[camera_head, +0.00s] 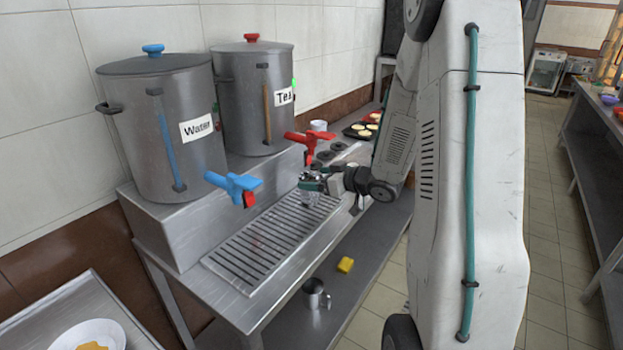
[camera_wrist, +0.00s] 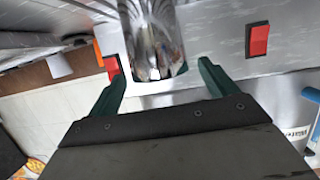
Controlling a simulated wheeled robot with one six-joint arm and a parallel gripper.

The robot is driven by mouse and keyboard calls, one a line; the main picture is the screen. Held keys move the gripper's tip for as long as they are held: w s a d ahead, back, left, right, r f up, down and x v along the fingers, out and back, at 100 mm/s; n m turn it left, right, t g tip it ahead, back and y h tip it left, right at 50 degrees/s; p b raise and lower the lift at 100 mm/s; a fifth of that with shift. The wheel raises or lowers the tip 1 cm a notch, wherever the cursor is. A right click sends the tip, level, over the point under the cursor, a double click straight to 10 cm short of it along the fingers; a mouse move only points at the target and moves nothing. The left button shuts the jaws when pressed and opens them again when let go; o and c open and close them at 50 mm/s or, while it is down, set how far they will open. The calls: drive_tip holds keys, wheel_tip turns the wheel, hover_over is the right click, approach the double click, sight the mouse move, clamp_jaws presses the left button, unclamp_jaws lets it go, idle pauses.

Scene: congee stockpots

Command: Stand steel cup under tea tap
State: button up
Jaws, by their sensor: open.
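The tea tap, with a red handle (camera_head: 310,137), projects from the pot labelled "Tea" (camera_head: 255,95). A shiny steel cup (camera_wrist: 152,40) shows in the wrist view, its near end between the fingertips. My gripper (camera_head: 312,184) is low over the far end of the slotted drip tray (camera_head: 240,258), below the tea tap. Its teal fingers are open, one on each side of the cup in the wrist view (camera_wrist: 160,75), with visible gaps. In the head view the cup is small and partly hidden by the gripper, so its contact with the tray is unclear.
The "Water" pot (camera_head: 165,130) with its blue tap (camera_head: 233,184) stands left of the tea pot. A metal mug (camera_head: 315,293) and a yellow sponge (camera_head: 345,265) are on the lower shelf. A white cup (camera_head: 319,126) and muffin pan (camera_head: 362,130) stand behind.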

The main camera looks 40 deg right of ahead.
drive_tip(key=v, duration=0.9)
drive_tip(key=s+a+r+m+g+h, duration=0.3)
drive_tip(key=a+r+m+g+h, duration=0.15)
drive_tip(key=r+h, duration=0.45)
drive_tip(key=s+a+r+g+y, duration=0.2)
drive_tip(key=s+a+g, duration=0.6)
drive_tip(key=s+a, duration=1)
drive_tip(key=s+n+y, duration=0.1)
drive_tip(key=s+y, duration=0.1)
drive_tip(key=s, duration=0.1)
drive_tip(key=shift+s, duration=0.3)
